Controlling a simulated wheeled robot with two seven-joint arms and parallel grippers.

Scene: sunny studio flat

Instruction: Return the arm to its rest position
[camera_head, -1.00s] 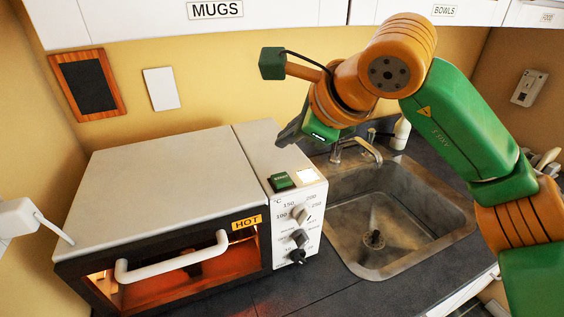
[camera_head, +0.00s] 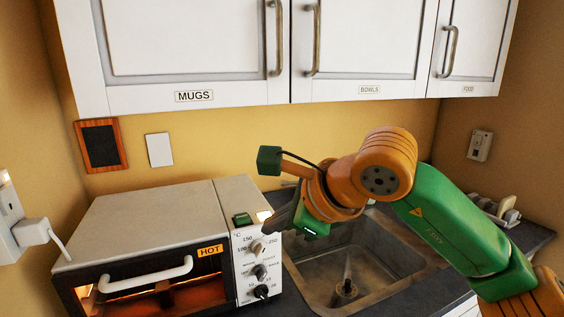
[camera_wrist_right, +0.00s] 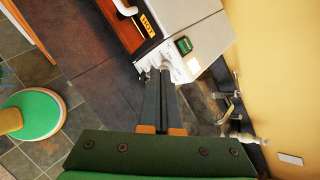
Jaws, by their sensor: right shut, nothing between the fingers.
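My right arm (camera_head: 445,230) comes in from the right in the head view, orange and green, and reaches over the sink. Its gripper (camera_head: 278,220) is beside the front right corner of the toaster oven (camera_head: 150,215), near the control panel. In the right wrist view the two dark fingers of the right gripper (camera_wrist_right: 164,80) are together with nothing between them, and they overlap the oven's panel (camera_wrist_right: 190,60) in the picture. I cannot tell whether they touch it. My left gripper is not in view.
The oven has a white handle (camera_head: 147,275), a HOT label (camera_head: 210,250) and a glowing inside. The sink (camera_head: 385,270) lies under my right arm. White cupboards (camera_head: 190,45) hang above. A green round stool (camera_wrist_right: 35,112) stands on the tiled floor in the wrist view.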

